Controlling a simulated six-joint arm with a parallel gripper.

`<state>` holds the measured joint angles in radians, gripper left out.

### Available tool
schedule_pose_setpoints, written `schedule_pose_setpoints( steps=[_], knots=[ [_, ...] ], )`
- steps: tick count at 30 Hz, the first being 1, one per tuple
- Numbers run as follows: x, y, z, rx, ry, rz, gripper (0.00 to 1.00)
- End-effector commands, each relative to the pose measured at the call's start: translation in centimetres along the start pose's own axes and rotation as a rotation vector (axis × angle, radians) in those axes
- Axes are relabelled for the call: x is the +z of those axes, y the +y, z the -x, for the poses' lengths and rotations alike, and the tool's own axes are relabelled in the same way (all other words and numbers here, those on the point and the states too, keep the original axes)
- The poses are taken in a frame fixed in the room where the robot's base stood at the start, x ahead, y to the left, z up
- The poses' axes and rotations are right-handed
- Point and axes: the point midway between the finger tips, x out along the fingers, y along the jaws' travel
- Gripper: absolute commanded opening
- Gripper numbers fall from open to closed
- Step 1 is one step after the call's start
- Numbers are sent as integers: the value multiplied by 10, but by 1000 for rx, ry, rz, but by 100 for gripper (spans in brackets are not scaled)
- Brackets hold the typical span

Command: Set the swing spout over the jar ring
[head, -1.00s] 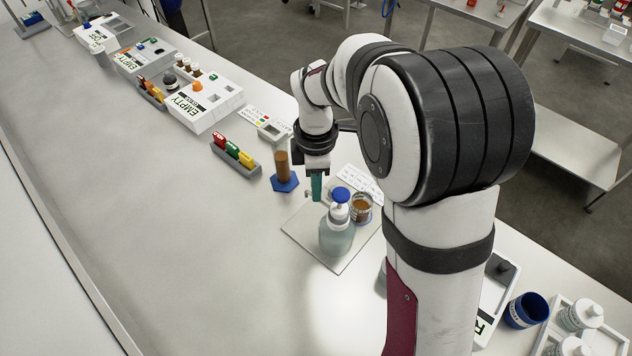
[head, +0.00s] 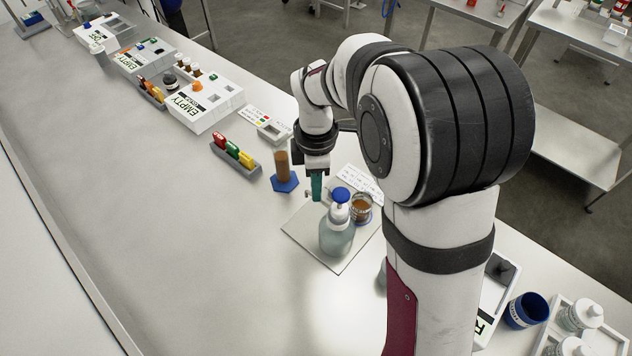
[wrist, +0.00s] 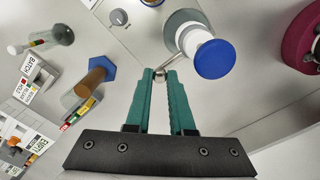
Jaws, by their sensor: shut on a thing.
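A pale green bottle (head: 337,238) with a white collar and blue cap (head: 340,195) stands on a light square plate (head: 300,238). In the wrist view the blue cap (wrist: 215,59) is right of the fingertips. A thin spout arm appears to run from the white collar to a small metal knob (wrist: 160,74). My gripper (head: 316,190), with teal fingers, is shut on this knob, left of the bottle; its fingertips also show in the wrist view (wrist: 160,76). A glass jar with brown contents (head: 361,213) stands right of the bottle. I cannot clearly tell the jar ring.
A brown cylinder on a blue hexagonal base (head: 284,183) stands close left of my gripper. A grey rack with coloured blocks (head: 236,156) is farther left. A white card (head: 352,178) lies behind the plate. The bench's left front is clear.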

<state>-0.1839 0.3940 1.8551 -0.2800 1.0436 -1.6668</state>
Motion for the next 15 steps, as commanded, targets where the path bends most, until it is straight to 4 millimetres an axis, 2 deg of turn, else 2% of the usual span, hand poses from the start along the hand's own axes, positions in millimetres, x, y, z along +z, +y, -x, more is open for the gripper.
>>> schedule_pose_setpoints(
  steps=[8,15],
  knots=[
    [3,2,0,0,0,-65,0],
    [12,9,0,1,0,-240,0]
  ],
)
